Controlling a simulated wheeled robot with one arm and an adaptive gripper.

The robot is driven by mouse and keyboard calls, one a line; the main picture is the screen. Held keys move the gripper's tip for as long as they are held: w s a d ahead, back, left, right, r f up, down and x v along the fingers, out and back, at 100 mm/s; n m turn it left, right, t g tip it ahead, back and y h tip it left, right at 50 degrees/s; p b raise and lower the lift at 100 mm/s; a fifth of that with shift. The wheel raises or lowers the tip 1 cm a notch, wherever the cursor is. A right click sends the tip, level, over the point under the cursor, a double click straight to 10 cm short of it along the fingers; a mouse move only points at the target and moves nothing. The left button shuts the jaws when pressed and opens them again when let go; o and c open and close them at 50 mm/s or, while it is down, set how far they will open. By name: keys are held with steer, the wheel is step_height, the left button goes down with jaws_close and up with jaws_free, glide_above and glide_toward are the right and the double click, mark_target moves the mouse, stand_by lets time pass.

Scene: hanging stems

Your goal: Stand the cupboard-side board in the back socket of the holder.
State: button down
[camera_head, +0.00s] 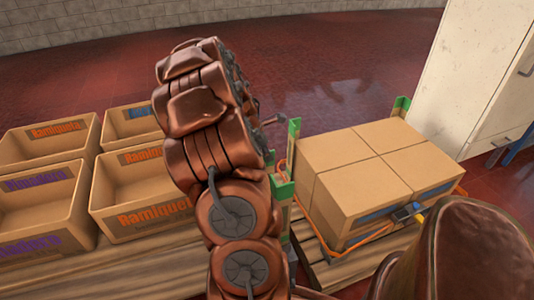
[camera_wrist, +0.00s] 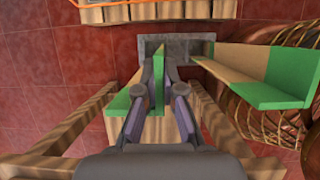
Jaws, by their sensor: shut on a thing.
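In the wrist view, my gripper (camera_wrist: 157,78) is shut on a board with a green face (camera_wrist: 158,62), seen nearly edge-on between the fingers. A grey block, which looks like the holder (camera_wrist: 180,42), lies just beyond the fingertips. The held board overlaps it in the picture; I cannot tell whether it is in a socket. A second green and tan board (camera_wrist: 275,92) reaches from the block toward the right. In the head view, my arm hides the gripper and the holder. Green board ends (camera_head: 282,188) show beside my arm. The cupboard (camera_head: 470,75) is pale, at the right.
Brown cartons (camera_head: 375,170) sit on a pallet (camera_head: 325,268) right of my arm, with a green piece (camera_head: 401,105) behind them. Open boxes (camera_head: 45,200) stand on the left. Wooden bars (camera_wrist: 75,125) flank my gripper. Red floor behind is clear.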

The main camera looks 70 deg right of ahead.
steer(key=shift+f, duration=0.1)
steer(key=c, duration=1.2)
jaws_free()
steer(key=v, duration=1.2)
